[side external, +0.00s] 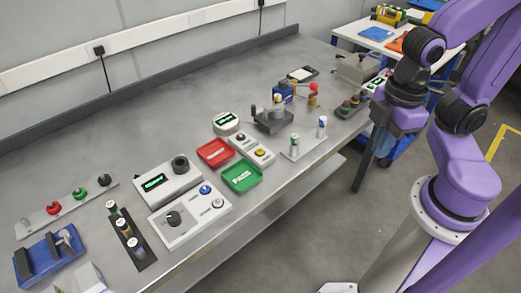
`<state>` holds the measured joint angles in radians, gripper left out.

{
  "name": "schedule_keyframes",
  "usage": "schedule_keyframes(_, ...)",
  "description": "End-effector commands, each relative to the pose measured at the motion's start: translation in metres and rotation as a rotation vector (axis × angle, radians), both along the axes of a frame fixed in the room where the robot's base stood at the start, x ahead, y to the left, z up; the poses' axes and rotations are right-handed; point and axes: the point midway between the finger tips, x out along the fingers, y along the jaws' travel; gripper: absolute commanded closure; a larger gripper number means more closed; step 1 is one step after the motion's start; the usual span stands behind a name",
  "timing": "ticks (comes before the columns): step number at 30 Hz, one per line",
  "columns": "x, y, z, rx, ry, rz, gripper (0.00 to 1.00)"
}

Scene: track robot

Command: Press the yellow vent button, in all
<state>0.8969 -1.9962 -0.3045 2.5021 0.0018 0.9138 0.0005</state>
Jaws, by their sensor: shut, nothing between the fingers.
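A yellow button (261,153) sits on the near end of a small light-grey two-button panel (250,147) in the middle of the bench. Any lettering on the panel is too small to read. My gripper (384,148) is shut and empty. It points down at the right, beyond the bench's front edge and well apart from the yellow button. Its fingertips are small and hard to make out. Nothing covers the yellow button.
Red (214,152) and green (242,178) trays lie beside the panel. A dark fixture (274,120) stands behind it, and a plate with small bottles (303,146) stands to its right. A display box (167,187) and a knob panel (190,218) are at left.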

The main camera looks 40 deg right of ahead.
Motion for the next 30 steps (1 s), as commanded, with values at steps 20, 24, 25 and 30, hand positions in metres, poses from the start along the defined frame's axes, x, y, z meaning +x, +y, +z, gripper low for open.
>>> schedule_keyframes(20,0.0000,0.0000,0.0000,0.000,0.000,0.000,1.00)
schedule_keyframes(24,0.0000,0.0000,0.0000,0.000,0.000,0.000,1.00)
schedule_keyframes(25,0.0000,0.0000,0.0000,0.000,0.000,0.000,1.00)
schedule_keyframes(30,0.0035,0.0073,-0.0022,0.022,0.007,-0.073,1.00)
